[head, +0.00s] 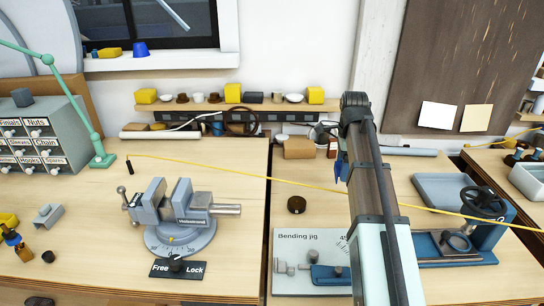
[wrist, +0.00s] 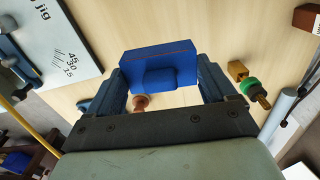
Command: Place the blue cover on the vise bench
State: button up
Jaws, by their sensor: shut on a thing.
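The blue cover (wrist: 158,62), a block-like piece with a raised boss, is between the fingers of my gripper (wrist: 162,84) in the wrist view. My gripper is shut on it, above a wooden bench surface. In the head view my arm hides most of the gripper; only a small blue part shows beside it, and I cannot tell if it is cover or finger. The vise bench (head: 238,258) is the left wooden bench. It carries a grey vise (head: 175,210) on a round base, with a Free/Lock plate (head: 177,269) in front.
The bending jig (head: 300,255) and a blue machine with a handwheel (head: 483,203) are on the right bench. A yellow cord (head: 215,170) crosses both benches. A green lamp arm (head: 90,125) and labelled drawers (head: 40,135) stand at left. Bench space right of the vise is clear.

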jog(key=w+a+r, duration=0.2)
jog(key=a, duration=1.9)
jog(key=w+a+r, duration=0.1)
jog(key=a, duration=1.9)
jog(key=s+a+r, duration=0.1)
jog(key=s+a, duration=0.6)
jog(key=a, duration=0.6)
jog(key=s+a+n, duration=0.1)
jog(key=s+a, duration=0.6)
jog(key=a, duration=0.6)
jog(key=s+a+r, duration=0.1)
jog(key=s+a, duration=0.6)
jog(key=a, duration=0.6)
jog(key=shift+a+f, duration=0.2)
jog(key=shift+f, duration=4.6)
jog(key=shift+f, duration=0.1)
jog(key=o, duration=0.9)
